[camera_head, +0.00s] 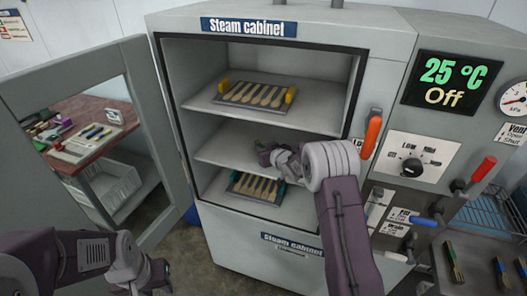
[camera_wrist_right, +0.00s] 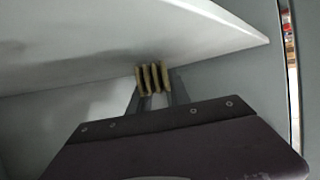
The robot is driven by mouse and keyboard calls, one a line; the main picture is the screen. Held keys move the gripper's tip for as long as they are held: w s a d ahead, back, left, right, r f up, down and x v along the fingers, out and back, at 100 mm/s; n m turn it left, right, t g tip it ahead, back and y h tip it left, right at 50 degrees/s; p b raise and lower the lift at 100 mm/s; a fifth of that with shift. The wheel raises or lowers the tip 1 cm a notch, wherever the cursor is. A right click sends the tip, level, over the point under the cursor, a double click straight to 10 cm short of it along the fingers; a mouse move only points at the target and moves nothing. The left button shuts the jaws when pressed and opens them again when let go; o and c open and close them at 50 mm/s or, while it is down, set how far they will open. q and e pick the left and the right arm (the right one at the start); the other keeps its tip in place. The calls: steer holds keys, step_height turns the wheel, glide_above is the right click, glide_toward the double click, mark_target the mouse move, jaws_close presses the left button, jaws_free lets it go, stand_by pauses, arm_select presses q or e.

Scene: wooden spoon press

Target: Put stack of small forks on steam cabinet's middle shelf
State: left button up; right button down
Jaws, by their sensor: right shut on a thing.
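The steam cabinet (camera_head: 305,250) stands open in the head view, with a bare-looking middle shelf (camera_head: 225,152) between two loaded shelves. My right gripper (camera_head: 266,152) reaches inside at about the middle shelf's height. In the right wrist view its fingers (camera_wrist_right: 156,92) are shut on the stack of small forks (camera_wrist_right: 153,77), seen as several tan wooden pieces side by side. The stack overlaps a pale shelf surface (camera_wrist_right: 130,35) there; I cannot tell whether they touch. In the head view the stack is not clear. My left gripper (camera_head: 150,275) is low at the left, its jaws unclear.
A tray with wooden spoons and yellow ends (camera_head: 252,94) sits on the top shelf. Another tray with teal ends (camera_head: 258,187) is below the middle shelf. The open door (camera_head: 60,85) stands left. Control levers (camera_head: 371,135) are close right of my right arm.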

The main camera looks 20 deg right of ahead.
steer(key=shift+w+d+f+p, duration=0.2)
steer(key=shift+f+p, duration=0.1)
steer(key=shift+f, duration=0.15)
steer(key=shift+w+f, duration=0.15)
steer(key=shift+f, duration=0.1)
steer(key=shift+f+b, duration=0.2)
steer(key=shift+b, duration=0.1)
steer(key=c, duration=1.2)
jaws_free()
steer(key=shift+s+r, duration=0.2)
steer(key=shift+r, duration=0.15)
steer(key=b+v, duration=0.1)
steer(key=v, duration=1)
steer(key=shift+s+r, duration=0.15)
steer(key=shift+s, duration=0.2)
